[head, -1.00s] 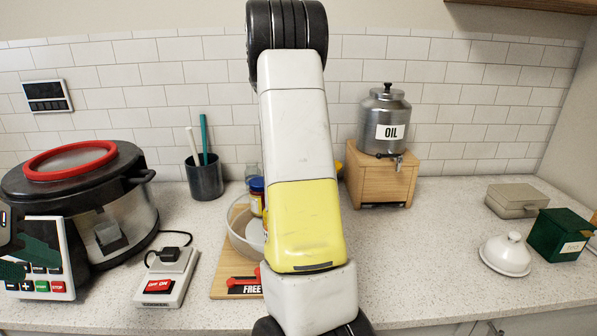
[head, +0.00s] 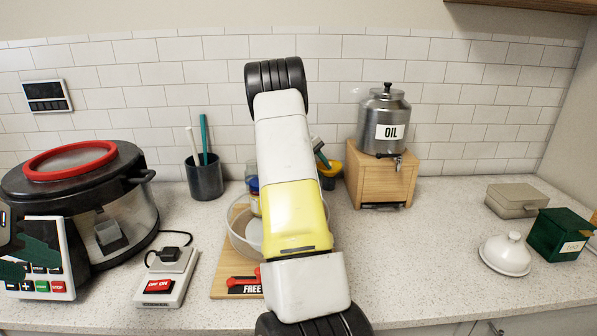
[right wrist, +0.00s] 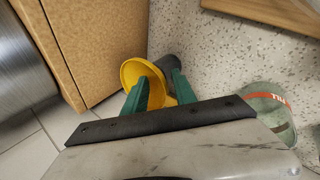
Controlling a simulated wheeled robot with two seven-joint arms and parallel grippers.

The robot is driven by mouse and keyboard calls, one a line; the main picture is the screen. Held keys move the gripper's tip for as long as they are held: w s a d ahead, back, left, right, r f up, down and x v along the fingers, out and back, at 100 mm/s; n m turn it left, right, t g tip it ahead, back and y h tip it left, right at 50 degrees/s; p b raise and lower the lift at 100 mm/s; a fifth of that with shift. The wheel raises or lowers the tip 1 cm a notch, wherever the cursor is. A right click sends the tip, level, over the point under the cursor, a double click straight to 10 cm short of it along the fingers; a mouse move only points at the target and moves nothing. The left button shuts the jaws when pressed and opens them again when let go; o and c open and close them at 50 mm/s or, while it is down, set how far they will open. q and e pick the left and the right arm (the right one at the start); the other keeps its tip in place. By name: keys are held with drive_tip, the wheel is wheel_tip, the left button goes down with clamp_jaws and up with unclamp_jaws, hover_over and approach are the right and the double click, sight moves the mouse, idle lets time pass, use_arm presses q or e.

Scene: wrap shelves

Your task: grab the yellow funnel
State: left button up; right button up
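The yellow funnel (head: 331,168) stands at the back of the counter, just left of the wooden stand, with a dark cup (head: 328,183) under it. My arm partly hides it. In the right wrist view the funnel's wide rim (right wrist: 138,76) shows between my right gripper's green fingers (right wrist: 160,92), with the dark cup (right wrist: 172,64) beyond. My right gripper (head: 320,150) is open, its fingers around part of the funnel; contact cannot be made out. My left gripper (head: 14,268) is partly visible at the left edge, its finger state unclear.
The wooden stand (head: 381,184) with the oil dispenser (head: 386,115) is close on the funnel's right. A clear bowl (head: 240,232) and jars stand to the left. A glass jar (right wrist: 268,115) is near my right gripper. The counter's middle right is clear.

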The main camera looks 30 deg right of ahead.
drive_tip(key=shift+d+f, duration=0.1)
drive_tip(key=shift+f, duration=0.1)
drive_tip(key=shift+c, duration=0.4)
clamp_jaws()
